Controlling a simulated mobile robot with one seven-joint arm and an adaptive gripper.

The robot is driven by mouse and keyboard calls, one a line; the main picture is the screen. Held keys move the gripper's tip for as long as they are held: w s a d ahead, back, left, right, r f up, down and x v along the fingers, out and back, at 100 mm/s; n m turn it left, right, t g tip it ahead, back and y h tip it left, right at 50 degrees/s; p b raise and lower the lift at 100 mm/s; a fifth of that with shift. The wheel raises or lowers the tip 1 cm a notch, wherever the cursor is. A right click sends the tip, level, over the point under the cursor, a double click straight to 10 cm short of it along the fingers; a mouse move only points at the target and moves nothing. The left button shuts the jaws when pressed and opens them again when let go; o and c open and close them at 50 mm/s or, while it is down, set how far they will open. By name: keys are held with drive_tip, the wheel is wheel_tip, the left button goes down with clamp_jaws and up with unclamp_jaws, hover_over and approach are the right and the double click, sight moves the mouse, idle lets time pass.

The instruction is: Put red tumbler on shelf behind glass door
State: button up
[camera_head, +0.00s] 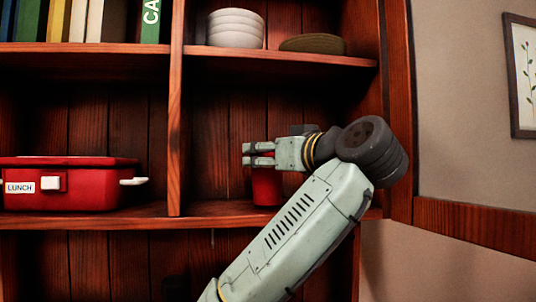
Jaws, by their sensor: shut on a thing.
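The red tumbler (266,190) is inside the right-hand middle compartment of the dark wood cabinet, at the level of its shelf (232,211). My gripper (247,154) reaches in from the right and is shut on the tumbler near its top. The fingers and wrist hide the tumbler's upper part. Its base appears at the shelf surface, but I cannot tell whether it touches. The cabinet door (400,110) stands open at the right; no glass shows clearly in it.
A red lunch box (90,190) sits in the left compartment, beyond an upright divider (176,110). Stacked white bowls (235,28) and brownish plates (312,43) are on the shelf above, with books (95,20) at upper left. The shelf left of the tumbler is clear.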

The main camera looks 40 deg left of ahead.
drive_tip(key=shift+f, duration=0.1)
drive_tip(key=shift+f, duration=0.15)
drive_tip(key=o, duration=1.2)
